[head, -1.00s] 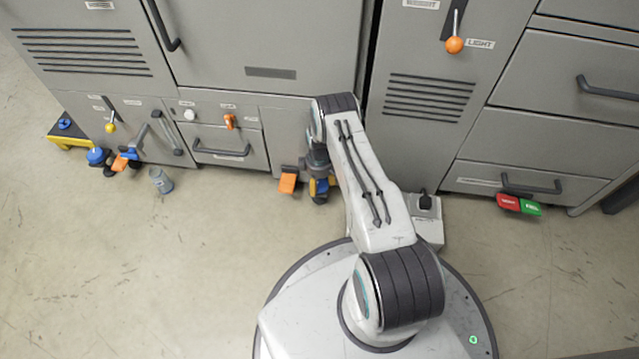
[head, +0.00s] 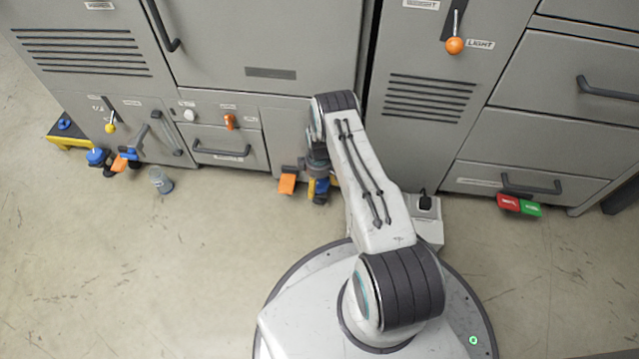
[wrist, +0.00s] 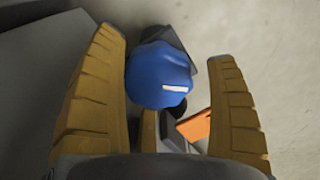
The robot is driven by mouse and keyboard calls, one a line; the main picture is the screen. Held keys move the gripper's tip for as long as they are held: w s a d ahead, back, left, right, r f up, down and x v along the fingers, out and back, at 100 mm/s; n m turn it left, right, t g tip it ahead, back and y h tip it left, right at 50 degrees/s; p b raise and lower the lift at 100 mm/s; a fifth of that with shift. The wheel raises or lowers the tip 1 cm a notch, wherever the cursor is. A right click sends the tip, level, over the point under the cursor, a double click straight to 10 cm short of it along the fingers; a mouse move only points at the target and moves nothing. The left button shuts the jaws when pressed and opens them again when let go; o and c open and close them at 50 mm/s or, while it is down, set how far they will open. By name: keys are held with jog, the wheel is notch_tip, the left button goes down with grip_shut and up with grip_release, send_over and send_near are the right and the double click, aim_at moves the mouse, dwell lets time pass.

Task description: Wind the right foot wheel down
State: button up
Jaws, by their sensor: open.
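The right foot wheel is a round blue knob with a white mark (wrist: 160,75). In the wrist view it lies between my gripper's two yellow fingers, nearer the left one.
An orange pedal (head: 287,183) is just left of my gripper; it also shows in the wrist view (wrist: 195,126). Another blue wheel (head: 97,156) is at far left, near a small can (head: 161,181). Red (head: 508,202) and green (head: 531,208) pedals are at right. The floor in front is clear.

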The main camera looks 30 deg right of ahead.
aim_at(319, 181)
jog(key=shift+w+d+r, duration=0.1)
jog(key=shift+w+r, duration=0.05)
jog(key=shift+r, duration=1.75)
jog(key=shift+w+d+r, duration=0.1)
jog(key=shift+r, duration=1.8)
